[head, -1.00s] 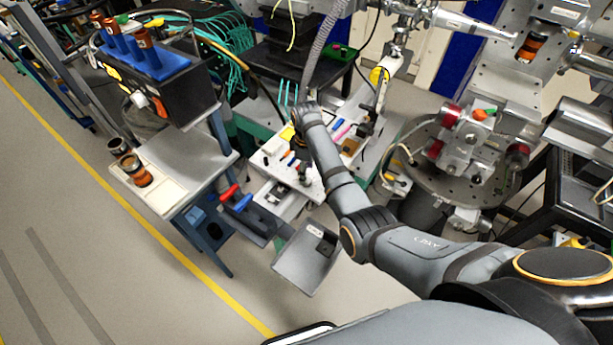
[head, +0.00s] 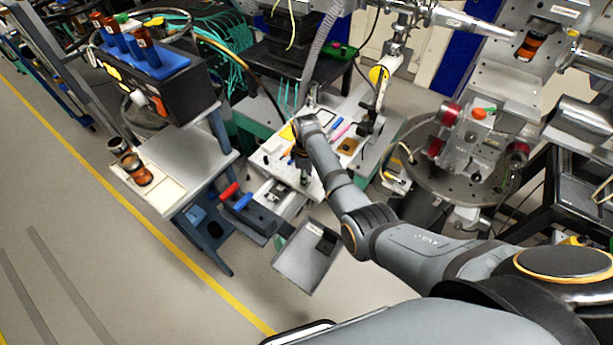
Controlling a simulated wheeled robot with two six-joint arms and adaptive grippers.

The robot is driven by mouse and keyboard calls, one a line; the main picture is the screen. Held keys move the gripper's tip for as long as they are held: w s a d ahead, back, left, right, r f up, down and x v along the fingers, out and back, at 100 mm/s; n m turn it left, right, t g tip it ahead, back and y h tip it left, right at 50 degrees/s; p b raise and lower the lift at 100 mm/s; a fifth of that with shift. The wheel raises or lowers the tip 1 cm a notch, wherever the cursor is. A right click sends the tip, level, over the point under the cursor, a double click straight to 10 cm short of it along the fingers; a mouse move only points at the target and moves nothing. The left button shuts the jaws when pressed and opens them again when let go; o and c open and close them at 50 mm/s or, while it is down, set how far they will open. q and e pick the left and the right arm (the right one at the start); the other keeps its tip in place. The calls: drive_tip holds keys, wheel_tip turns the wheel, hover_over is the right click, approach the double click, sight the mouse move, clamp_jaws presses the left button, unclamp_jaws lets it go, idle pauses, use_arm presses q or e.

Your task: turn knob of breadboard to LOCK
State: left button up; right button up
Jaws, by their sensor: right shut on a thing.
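The breadboard (head: 347,128) is a pale board on the bench in the middle of the head view, with small coloured items on it. My right arm reaches in from the lower right. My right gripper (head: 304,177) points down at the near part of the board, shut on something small. The wrist and fingers cover what they hold, so I cannot make out the knob or its marking. My left gripper is not in view.
An open drawer (head: 268,194) lies just below the board, with red and blue handles (head: 229,191) beside it. A grey tray (head: 306,262) sits nearer. A side table (head: 207,163) stands left. A round-based instrument (head: 480,145) is at right. Floor at lower left is clear.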

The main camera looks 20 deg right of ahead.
clamp_jaws()
drive_tip(key=m+p, duration=0.2)
drive_tip(key=m, duration=0.1)
drive_tip(key=shift+r+m, duration=0.2)
drive_tip(key=shift+m, duration=0.1)
drive_tip(key=m+p, duration=0.2)
drive_tip(key=m, duration=0.2)
drive_tip(key=shift+m, duration=0.3)
drive_tip(key=m+p, duration=0.1)
drive_tip(key=m, duration=0.3)
drive_tip(key=shift+f, duration=0.1)
drive_tip(key=m+p, duration=0.1)
drive_tip(key=m, duration=0.4)
drive_tip(key=shift+a+m, duration=0.1)
drive_tip(key=shift+m, duration=0.2)
drive_tip(key=o, duration=1.1)
unclamp_jaws()
drive_tip(key=shift+f, duration=0.1)
drive_tip(key=shift+o, duration=0.2)
wheel_tip(320, 180, up, 12)
